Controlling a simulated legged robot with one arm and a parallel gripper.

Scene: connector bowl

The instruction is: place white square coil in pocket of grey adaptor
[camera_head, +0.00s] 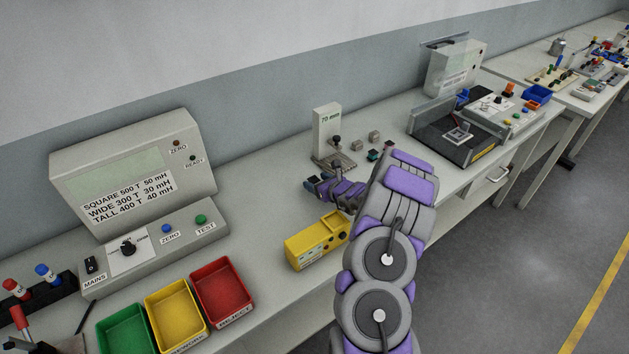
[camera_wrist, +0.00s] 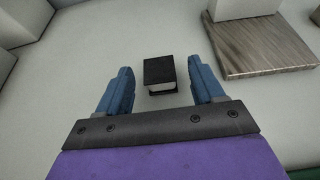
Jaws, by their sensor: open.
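My gripper (camera_head: 314,187) is low over the bench, in front of the 70 mm gauge stand. In the wrist view my gripper (camera_wrist: 160,88) is open, with one blue finger on each side of a small block (camera_wrist: 159,71). The block has a black top and a pale lower side. It is apart from both fingers, and I cannot tell whether it is the white square coil.
The gauge stand (camera_head: 328,130) has a metal base, whose plate (camera_wrist: 262,45) is right of the block. Small grey blocks (camera_head: 375,136) stand behind my arm. A yellow box (camera_head: 311,243) is in front. Green, yellow and red bins (camera_head: 222,292) and a tester (camera_head: 135,165) are left.

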